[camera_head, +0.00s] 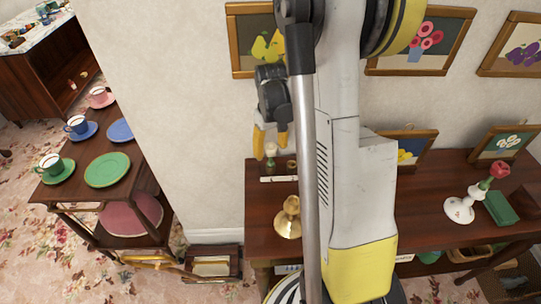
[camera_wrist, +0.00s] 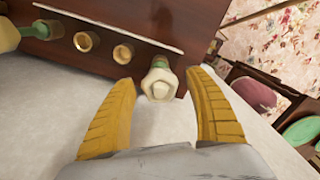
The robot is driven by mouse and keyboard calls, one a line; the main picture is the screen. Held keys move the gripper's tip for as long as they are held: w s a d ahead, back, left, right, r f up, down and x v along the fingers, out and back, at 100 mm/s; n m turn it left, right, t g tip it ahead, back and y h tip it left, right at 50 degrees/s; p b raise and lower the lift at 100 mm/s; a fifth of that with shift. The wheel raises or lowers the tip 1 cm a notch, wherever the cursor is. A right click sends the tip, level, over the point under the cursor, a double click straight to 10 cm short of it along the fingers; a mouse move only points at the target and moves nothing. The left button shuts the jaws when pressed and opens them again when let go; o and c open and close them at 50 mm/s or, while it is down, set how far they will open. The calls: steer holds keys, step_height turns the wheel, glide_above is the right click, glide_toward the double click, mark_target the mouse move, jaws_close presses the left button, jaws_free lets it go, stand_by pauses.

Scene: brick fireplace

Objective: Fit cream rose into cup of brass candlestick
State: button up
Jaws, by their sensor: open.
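The cream rose (camera_wrist: 160,82) stands on a green stem in the end hole of a rack (camera_wrist: 108,31). In the head view the cream rose (camera_head: 271,149) shows between my fingers at the wall end of the table. My gripper (camera_wrist: 161,76) is open, its yellow fingers either side of the bloom and apart from it. It points down in the head view (camera_head: 270,153). The brass candlestick (camera_head: 288,218) stands upright on the table, nearer than the rack and partly behind my arm.
Empty brass holes (camera_wrist: 122,54) lie beside the rose; a pale yellow bloom (camera_wrist: 6,36) shows at the rack's other end. A white candlestick (camera_head: 459,209) with a red rose (camera_head: 499,169) and a green block (camera_head: 500,208) stand right. Framed pictures line the wall.

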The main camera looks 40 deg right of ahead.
mark_target(271, 145)
steer(key=shift+c, duration=0.2)
steer(key=c, duration=1)
steer(key=shift+r+p, duration=1)
steer(key=shift+r, duration=0.55)
steer(key=shift+r+p, duration=0.75)
steer(key=shift+r, duration=0.35)
